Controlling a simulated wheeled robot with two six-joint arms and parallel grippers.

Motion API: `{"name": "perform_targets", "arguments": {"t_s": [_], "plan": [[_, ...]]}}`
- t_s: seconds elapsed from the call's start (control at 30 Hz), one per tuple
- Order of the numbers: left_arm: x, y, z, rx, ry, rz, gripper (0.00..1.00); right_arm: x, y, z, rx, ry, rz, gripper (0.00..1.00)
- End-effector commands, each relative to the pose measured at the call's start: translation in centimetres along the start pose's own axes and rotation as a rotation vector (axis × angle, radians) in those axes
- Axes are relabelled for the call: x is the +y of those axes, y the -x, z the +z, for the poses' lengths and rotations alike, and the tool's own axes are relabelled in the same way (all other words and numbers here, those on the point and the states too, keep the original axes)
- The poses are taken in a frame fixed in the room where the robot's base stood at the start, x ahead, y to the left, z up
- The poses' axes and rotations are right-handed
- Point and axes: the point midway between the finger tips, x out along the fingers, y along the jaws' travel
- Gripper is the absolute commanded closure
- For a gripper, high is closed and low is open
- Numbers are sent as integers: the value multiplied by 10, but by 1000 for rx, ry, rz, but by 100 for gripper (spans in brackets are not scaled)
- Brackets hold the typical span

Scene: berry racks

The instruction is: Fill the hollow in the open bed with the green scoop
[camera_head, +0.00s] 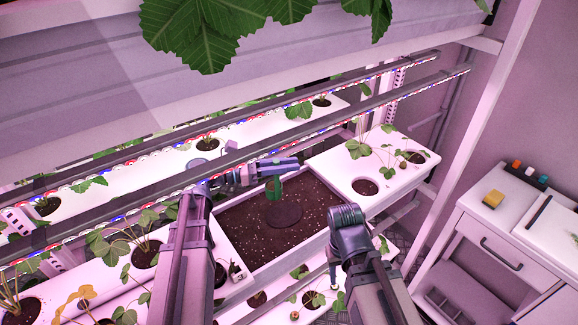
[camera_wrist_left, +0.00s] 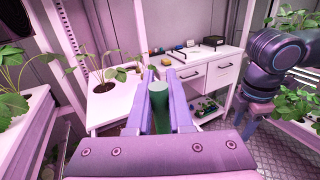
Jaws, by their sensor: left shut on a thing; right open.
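My left gripper (camera_head: 282,166) is shut on the green scoop (camera_head: 273,186) over the open bed (camera_head: 229,246) of dark, speckled soil. The scoop hangs below the fingers, above the far side of a dark round hollow (camera_head: 284,213). I cannot tell whether it touches the soil or what it carries. In the left wrist view the scoop's green handle (camera_wrist_left: 158,105) stands between the two fingers. My right gripper (camera_wrist_left: 257,110) is open and empty at the right of the left wrist view, pointing down.
White planters with strawberry plants (camera_head: 365,187) flank the bed on both sides. Light bars (camera_head: 300,122) run across the rack behind the left gripper.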

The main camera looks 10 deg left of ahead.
Motion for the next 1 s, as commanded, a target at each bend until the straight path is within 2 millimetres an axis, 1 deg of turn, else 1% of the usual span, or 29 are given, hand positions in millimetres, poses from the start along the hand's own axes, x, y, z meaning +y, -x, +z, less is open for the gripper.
{"name": "perform_targets", "arguments": {"t_s": [0.03,0.1,0.2,0.37,0.47,0.63,1.0], "plan": [[-9,0,2,-1,-1,-38,100,0,2,0,0,0,0,50],[-18,0,3,-2,-2,-77,100,0,2,0,0,0,0,50],[-25,0,3,-3,-2,-105,100,0,3,0,0,0,0,50],[-26,-1,4,3,-1,-110,100,0,4,0,0,0,0,50],[-25,-3,4,27,3,-110,100,1,9,0,0,0,0,50],[-24,-12,0,117,15,-108,100,2,25,2,0,1,0,50],[-22,-37,-18,374,52,-109,100,6,61,4,0,2,0,50]]}}
